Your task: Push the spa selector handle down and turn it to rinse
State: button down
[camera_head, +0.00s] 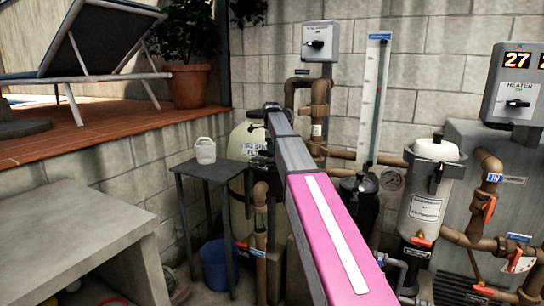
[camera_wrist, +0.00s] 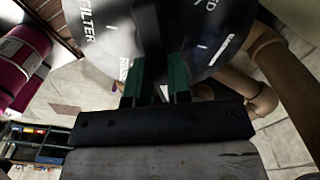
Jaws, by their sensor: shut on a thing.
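The spa filter tank (camera_head: 240,145) is beige with a white label and stands behind the small table, partly hidden by my arm. Its selector valve is mostly hidden there. In the wrist view the grey selector dial (camera_wrist: 105,30) shows the words FILTER at left and what looks like RINSE beside the left fingertip. The dark selector handle (camera_wrist: 157,45) runs up the middle over the dial. My gripper (camera_wrist: 156,84), with green fingertips, is shut on the handle, one finger on each side. Shadow hides how far down the handle is and exactly where it points.
A grey table (camera_head: 205,168) with a white jug (camera_head: 205,150) stands left of the tank, a blue bucket (camera_head: 216,264) below. Brown pipes (camera_head: 318,95) and a second filter housing (camera_head: 430,195) are at right. A block wall closes the back.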

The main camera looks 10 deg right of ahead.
jog(key=m, duration=1)
jog(key=shift+m, duration=0.4)
jog(key=c, duration=0.9)
grip_release()
jog(key=shift+r, duration=3.5)
